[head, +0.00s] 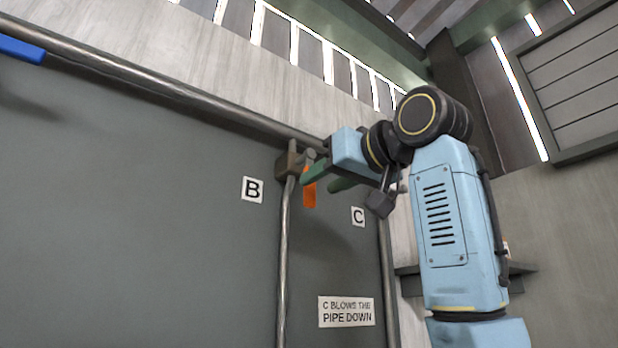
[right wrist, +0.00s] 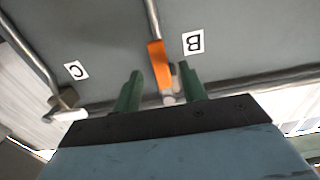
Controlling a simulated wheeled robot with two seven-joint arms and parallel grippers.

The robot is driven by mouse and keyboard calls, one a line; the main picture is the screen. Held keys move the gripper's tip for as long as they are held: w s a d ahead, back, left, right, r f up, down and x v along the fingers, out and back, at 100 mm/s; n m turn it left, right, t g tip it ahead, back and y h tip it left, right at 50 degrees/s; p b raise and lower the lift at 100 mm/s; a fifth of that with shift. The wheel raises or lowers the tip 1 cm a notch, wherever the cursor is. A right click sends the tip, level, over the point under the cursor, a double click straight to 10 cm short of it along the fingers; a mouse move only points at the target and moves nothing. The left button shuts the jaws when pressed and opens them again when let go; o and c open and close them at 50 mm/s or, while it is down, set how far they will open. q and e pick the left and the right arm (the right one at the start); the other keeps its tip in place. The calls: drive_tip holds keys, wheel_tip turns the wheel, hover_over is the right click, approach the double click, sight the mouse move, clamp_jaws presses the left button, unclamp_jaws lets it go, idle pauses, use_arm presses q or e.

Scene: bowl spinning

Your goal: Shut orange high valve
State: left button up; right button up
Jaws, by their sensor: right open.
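In the right wrist view the orange handle (right wrist: 159,62) shows between my two green fingers. My right gripper (head: 319,183) is open at the handle, one finger on either side in the picture. In the right wrist view my right gripper (right wrist: 160,74) shows gaps between the fingers and the handle. Whether a finger touches the valve's fittings is unclear. My left gripper is not in view.
A long horizontal pipe (head: 170,88) runs above the grey panel (head: 150,220). A vertical pipe (head: 284,250) drops from the valve. A blue handle (head: 20,48) is at upper left. Label B (head: 252,190), label C (head: 358,217) and a sign (head: 346,312) are on the panel.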

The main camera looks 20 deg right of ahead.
sight(312, 188)
drive_tip(key=p+x, duration=0.1)
drive_tip(key=x, duration=0.3)
drive_tip(key=shift+r, duration=0.1)
drive_tip(key=shift+w+a+p, duration=0.15)
drive_tip(key=shift+w+p, duration=0.15)
drive_tip(key=shift+w, duration=0.15)
clamp_jaws()
